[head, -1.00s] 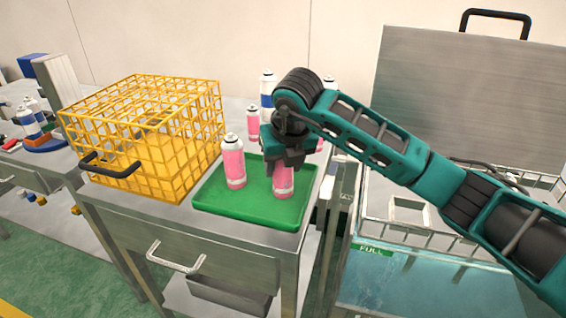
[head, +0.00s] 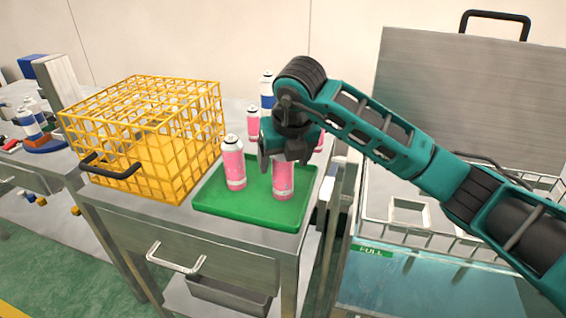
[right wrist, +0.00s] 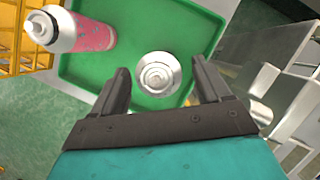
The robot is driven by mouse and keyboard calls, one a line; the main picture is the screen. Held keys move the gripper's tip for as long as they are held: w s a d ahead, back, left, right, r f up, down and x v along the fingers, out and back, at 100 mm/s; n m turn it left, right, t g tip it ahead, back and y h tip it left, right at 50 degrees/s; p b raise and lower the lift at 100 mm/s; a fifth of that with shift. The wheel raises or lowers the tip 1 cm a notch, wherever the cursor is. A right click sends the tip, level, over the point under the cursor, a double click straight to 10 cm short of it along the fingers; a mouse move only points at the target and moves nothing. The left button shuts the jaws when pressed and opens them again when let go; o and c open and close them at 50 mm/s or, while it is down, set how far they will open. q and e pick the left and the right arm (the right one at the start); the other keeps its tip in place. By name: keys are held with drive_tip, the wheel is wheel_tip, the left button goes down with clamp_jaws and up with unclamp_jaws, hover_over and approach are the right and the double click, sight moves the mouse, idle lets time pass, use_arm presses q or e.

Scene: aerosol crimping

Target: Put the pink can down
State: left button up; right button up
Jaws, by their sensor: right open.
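A pink can (head: 283,181) stands upright on the green tray (head: 255,212), toward the tray's right side. My right gripper (head: 285,160) is directly above it, open, with its jaws around the can's upper end in the head view. In the right wrist view the can's silver top (right wrist: 158,75) shows between and ahead of the two spread fingers (right wrist: 160,90), with a gap on each side. A second pink can (head: 234,163) stands on the tray to the left; it also shows in the right wrist view (right wrist: 80,32). My left gripper is not in view.
A yellow wire basket (head: 150,140) stands left of the tray. More cans, such as a blue and white one (head: 267,92) and a pink one (head: 253,122), stand behind it. A water tank with a wire rack (head: 400,280) is at the right.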

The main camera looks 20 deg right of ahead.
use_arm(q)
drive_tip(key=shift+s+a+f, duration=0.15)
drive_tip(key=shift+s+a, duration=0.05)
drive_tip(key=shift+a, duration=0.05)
use_arm(e)
drive_tip(key=v, duration=1)
drive_tip(key=shift+s+f, duration=0.15)
drive_tip(key=shift+s, duration=0.05)
